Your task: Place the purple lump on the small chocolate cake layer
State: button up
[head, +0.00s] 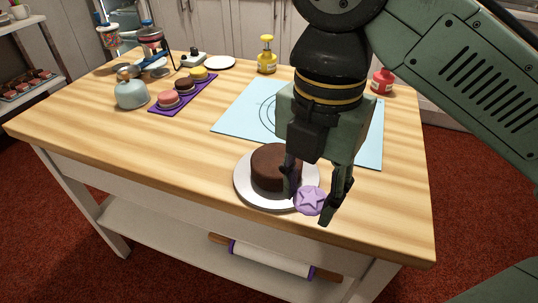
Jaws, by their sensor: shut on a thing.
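The purple lump (310,201) is a flat lilac piece with a star on its face. My gripper (317,203) is shut on it, with one finger on each side. The small chocolate cake layer (272,166) is a brown round on a white turntable plate (247,186) near the front edge of the table. In the head view the lump shows to the lower right of the cake layer, overlapping the plate's right rim. I cannot tell its exact height or whether it touches the plate. The gripper's left finger hides part of the cake's right side.
A light blue mat (236,121) lies behind the cake, partly hidden by my arm. A purple tray (164,108) with several macarons, a blue-grey kettle (132,92), a yellow bottle (267,58) and a red bottle (381,82) stand farther back. The table's left front is clear.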

send_over(275, 159)
jog(key=shift+s+d+f, duration=0.15)
jog(key=shift+s+f, duration=0.2)
jog(key=shift+f, duration=0.25)
jog(key=f, duration=0.3)
jog(key=shift+w, duration=0.35)
jog(key=shift+f, duration=0.35)
jog(key=shift+f, duration=0.2)
jog(key=o, duration=1.2)
notch_tip(275, 159, up, 12)
jog(key=p, duration=0.2)
jog(key=shift+r, duration=0.25)
